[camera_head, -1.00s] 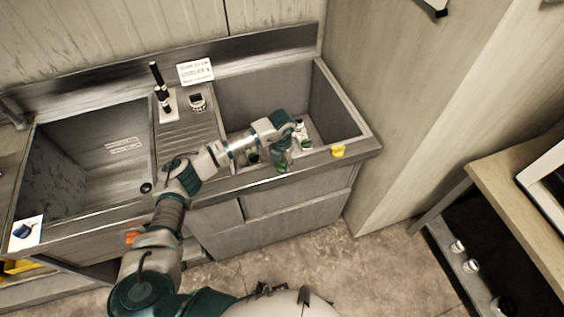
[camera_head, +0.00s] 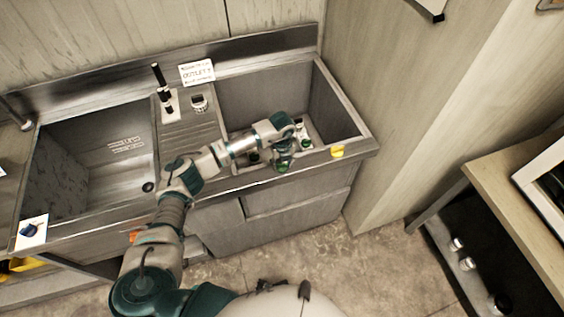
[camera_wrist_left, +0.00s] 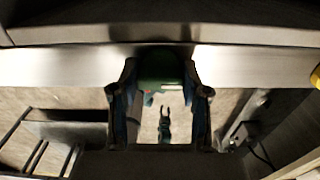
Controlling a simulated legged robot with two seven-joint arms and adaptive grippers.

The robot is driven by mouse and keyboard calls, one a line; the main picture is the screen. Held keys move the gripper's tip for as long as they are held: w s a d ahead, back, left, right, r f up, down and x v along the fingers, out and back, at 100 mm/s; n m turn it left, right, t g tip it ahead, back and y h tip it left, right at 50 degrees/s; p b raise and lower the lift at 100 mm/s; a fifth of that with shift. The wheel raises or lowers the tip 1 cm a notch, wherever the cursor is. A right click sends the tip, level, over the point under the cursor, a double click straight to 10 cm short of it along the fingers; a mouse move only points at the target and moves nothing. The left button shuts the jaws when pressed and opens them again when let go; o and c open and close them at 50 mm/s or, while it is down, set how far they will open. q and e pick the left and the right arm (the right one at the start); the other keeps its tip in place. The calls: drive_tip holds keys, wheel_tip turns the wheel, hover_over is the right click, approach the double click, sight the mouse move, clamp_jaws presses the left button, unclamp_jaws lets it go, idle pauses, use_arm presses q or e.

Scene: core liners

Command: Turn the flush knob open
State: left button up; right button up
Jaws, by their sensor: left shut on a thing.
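A green rounded knob (camera_wrist_left: 160,68) shows between the two dark fingers of my left gripper (camera_wrist_left: 160,105) in the left wrist view, at the metal front edge of the sink. In the head view my left gripper (camera_head: 283,158) reaches over the front rim of the right basin, and the green knob (camera_head: 283,168) shows at its tip. The gripper is shut on this knob and partly hides it. A yellow knob (camera_head: 337,151) sits on the same rim to the right, apart from the gripper. No readable label marks either knob as flush. My right gripper is not in view.
The steel sink has a left basin (camera_head: 95,155) and a right basin (camera_head: 325,105) with small bottles inside. Between them stand a black-handled fixture (camera_head: 165,95), a small round fitting (camera_head: 198,102) and a white sign (camera_head: 197,73). A wooden table (camera_head: 500,180) stands at right.

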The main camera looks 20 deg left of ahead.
use_arm(q)
drive_tip(key=shift+n, duration=0.3)
drive_tip(key=o, duration=1.1)
drive_tip(key=shift+o, duration=0.2)
wheel_tip(320, 180, up, 12)
drive_tip(key=shift+w+f, duration=0.1)
